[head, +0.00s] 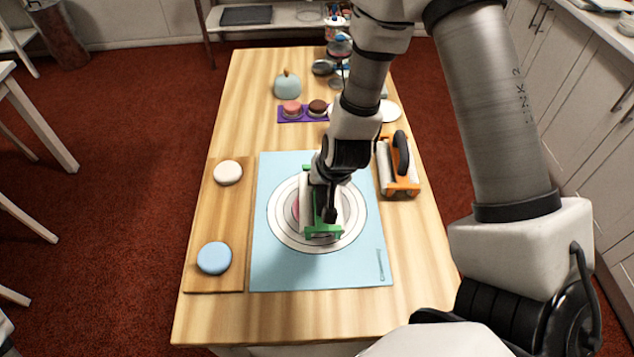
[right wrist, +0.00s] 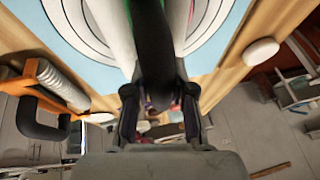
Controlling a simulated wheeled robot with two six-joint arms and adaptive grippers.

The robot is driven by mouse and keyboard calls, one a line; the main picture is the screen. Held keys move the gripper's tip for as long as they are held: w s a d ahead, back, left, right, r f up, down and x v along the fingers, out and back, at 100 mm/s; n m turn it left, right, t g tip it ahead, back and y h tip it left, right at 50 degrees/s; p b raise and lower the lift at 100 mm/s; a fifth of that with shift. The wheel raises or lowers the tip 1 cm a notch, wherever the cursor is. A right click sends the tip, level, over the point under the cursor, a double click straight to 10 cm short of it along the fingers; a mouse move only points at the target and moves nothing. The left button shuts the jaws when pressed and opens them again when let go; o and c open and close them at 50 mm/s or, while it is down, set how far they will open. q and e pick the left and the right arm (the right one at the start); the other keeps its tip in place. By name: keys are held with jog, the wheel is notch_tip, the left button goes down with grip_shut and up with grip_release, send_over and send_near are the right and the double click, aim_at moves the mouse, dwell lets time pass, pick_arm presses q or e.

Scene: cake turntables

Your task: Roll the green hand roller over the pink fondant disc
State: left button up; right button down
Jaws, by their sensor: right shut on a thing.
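The green hand roller (head: 323,235) has a pale cylinder, a green frame and a dark handle. My right gripper (head: 327,190) is shut on its handle from above. The roller stands over the ringed white mat circle (head: 281,231) in the head view. The pink fondant disc (head: 296,209) shows as a sliver left of the roller; the roller and gripper hide the rest. Whether the roller touches the disc I cannot tell. In the right wrist view the dark handle (right wrist: 152,40) runs between the fingers (right wrist: 160,108). My left gripper is not in view.
An orange roller (head: 401,187) stands right of the blue mat (head: 270,270). A wooden board (head: 218,200) at left bears a white disc (head: 228,172) and a blue disc (head: 214,258). A purple tray (head: 290,119) with cakes lies behind. The table's front is clear.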

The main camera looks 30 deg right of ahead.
jog(key=shift+a+f, duration=0.3)
jog(key=shift+w+a+r, duration=0.1)
jog(key=shift+a+r, duration=0.05)
jog(key=shift+w+a+b, duration=0.2)
jog(key=shift+b, duration=0.4)
jog(key=shift+w+a, duration=0.15)
jog(key=shift+a, duration=0.1)
